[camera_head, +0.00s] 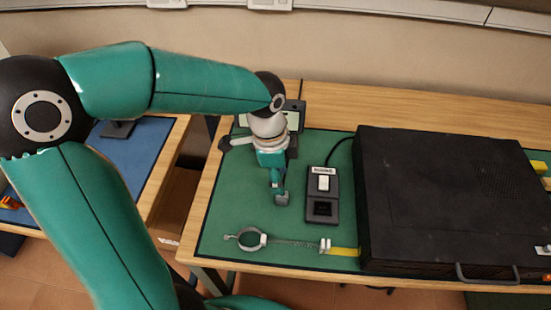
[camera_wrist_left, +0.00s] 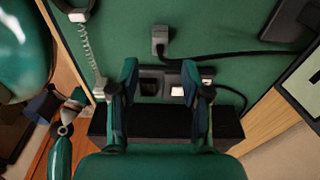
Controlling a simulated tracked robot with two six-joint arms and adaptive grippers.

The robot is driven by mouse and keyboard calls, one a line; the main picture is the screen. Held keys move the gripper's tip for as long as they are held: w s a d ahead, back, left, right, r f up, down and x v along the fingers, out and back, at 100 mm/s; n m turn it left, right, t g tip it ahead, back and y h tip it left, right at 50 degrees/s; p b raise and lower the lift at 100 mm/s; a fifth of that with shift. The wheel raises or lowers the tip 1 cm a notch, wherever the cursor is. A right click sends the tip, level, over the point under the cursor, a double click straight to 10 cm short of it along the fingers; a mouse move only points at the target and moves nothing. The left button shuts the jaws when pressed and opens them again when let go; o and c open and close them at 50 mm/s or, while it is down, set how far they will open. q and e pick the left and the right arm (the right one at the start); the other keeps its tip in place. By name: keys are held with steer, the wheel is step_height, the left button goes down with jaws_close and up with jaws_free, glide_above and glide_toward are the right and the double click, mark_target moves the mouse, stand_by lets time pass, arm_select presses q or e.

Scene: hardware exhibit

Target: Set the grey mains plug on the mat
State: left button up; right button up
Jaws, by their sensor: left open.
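The grey mains plug (camera_wrist_left: 160,36) is on the green mat (camera_wrist_left: 220,25) in the left wrist view, its black cable running to the right. In the head view the plug (camera_head: 282,199) shows just below my left gripper (camera_head: 278,182), on the green mat (camera_head: 225,215). In the left wrist view the two fingers of my left gripper (camera_wrist_left: 160,72) are apart with nothing held between them, and the plug lies beyond their tips. I cannot tell the exact height of the fingers above the mat. My right gripper is not in view.
A black socket box (camera_head: 322,208) with a white switch is right of the plug. A large black case (camera_head: 440,200) fills the mat's right side. A wrist strap (camera_head: 252,239) with coiled cord lies near the front edge. A device with a screen (camera_head: 295,115) stands behind.

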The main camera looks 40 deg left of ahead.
arm_select(q)
steer(key=r, duration=0.5)
steer(key=shift+s+a+r, duration=0.2)
steer(key=shift+a, duration=0.05)
